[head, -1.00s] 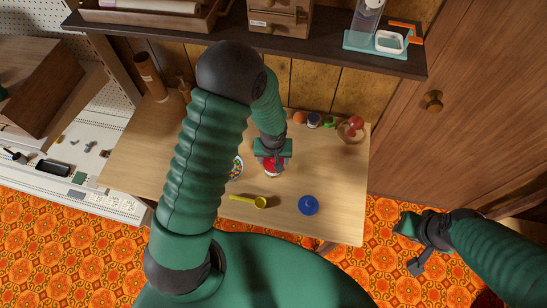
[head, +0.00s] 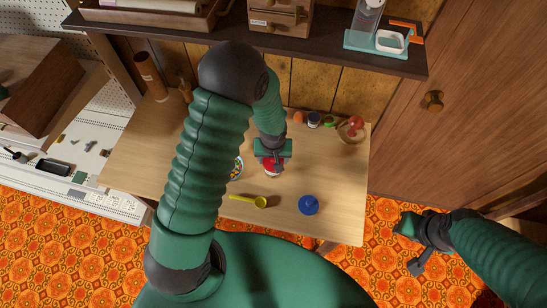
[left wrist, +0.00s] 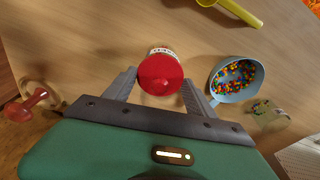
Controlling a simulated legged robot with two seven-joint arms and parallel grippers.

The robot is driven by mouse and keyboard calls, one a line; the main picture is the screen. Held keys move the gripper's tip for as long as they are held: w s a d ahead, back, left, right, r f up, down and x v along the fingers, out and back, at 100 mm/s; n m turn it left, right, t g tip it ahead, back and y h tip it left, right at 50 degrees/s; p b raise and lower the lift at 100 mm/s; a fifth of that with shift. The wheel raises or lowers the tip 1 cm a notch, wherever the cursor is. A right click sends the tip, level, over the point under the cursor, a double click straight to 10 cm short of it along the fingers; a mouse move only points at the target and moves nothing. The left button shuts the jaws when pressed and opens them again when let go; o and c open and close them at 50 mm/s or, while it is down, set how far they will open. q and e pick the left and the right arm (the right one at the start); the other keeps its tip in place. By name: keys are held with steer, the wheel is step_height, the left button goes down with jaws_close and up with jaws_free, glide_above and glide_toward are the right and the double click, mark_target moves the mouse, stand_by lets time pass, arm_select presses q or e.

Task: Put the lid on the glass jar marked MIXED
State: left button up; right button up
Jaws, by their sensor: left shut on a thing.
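My left gripper (head: 272,158) points down over the table. It is shut on a red round lid (left wrist: 160,74), which sits between its two fingers in the left wrist view. A pale band with dark lettering, part of a jar (left wrist: 161,51), shows just past the lid's edge. The lid hides most of the jar, and I cannot read the whole label or tell whether the lid is seated. In the head view the red lid (head: 270,165) shows just below the fingers. My right gripper (head: 410,247) is open and empty, off the table's right side.
A bowl of coloured beads (left wrist: 235,80) stands beside the jar. A yellow scoop (head: 248,200) and a blue round object (head: 308,205) lie near the front edge. A wooden bowl with a red object (head: 351,131) and small items stand at the back right. A shelf (head: 300,48) overhangs behind.

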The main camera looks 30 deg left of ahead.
arm_select(q)
steer(key=o, duration=1.4)
steer(key=shift+o, duration=1)
steer(key=shift+r, duration=0.1)
step_height(320, 180, up, 7)
steer(key=p, duration=0.6)
steer(key=shift+c, duration=0.3)
